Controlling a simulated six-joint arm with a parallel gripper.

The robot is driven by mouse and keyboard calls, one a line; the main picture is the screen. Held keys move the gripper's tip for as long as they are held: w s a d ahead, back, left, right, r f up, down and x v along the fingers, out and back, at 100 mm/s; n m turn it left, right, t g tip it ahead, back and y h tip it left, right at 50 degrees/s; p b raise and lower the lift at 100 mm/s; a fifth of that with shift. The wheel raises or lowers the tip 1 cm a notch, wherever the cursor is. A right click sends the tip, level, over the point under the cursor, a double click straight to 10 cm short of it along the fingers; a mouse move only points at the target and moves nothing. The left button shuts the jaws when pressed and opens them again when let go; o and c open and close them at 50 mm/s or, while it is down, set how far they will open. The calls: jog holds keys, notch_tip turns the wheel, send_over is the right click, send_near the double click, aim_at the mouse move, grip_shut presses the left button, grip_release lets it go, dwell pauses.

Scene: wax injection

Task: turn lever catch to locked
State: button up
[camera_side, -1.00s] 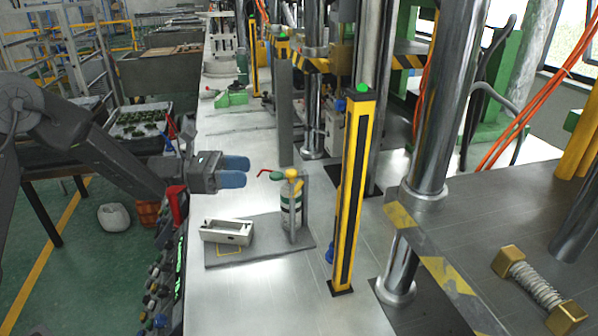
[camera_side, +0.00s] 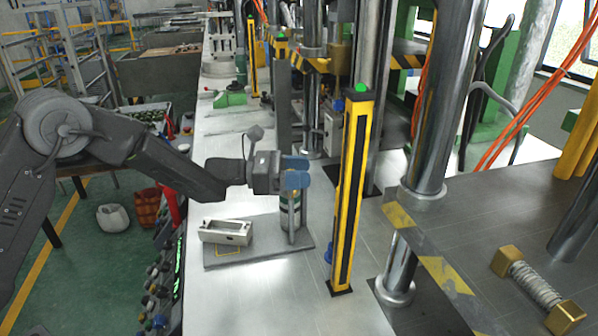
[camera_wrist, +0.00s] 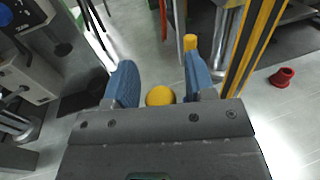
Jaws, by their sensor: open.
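A small fixture stands on a grey plate (camera_side: 262,252), with a white and green canister (camera_side: 290,214) and an upright post. Its top, where the coloured handles sit, is hidden behind my gripper (camera_side: 297,172) in the side view. My gripper's blue fingers are open around or just over that top. In the wrist view, a yellow knob (camera_wrist: 160,95) lies between the fingers of my gripper (camera_wrist: 160,68), nearer the palm. A second yellow piece (camera_wrist: 190,42) shows beyond, close to the right finger. I cannot tell whether either finger touches. The lever's position is not readable.
A white open box (camera_side: 226,232) lies on the plate left of the canister. A yellow and black post (camera_side: 350,195) with a green top stands close on the right. Steel columns (camera_side: 428,120) rise farther right. The bench front (camera_side: 250,305) is clear.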

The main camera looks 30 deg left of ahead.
jog(key=shift+c, duration=0.4)
jog(key=c, duration=0.8)
jog(key=shift+w+a+r+n+t+y, duration=0.1)
jog(key=shift+w+n+t+y, duration=0.05)
jog(key=shift+n+t+y, duration=1.1)
jog(key=shift+w+a+n+t+y, duration=0.1)
jog(key=shift+w+n+t+y, duration=0.05)
jog(key=shift+n+t+y, duration=1.05)
jog(key=shift+t, duration=0.25)
jog(key=o, duration=0.9)
jog(key=shift+s+a, duration=0.1)
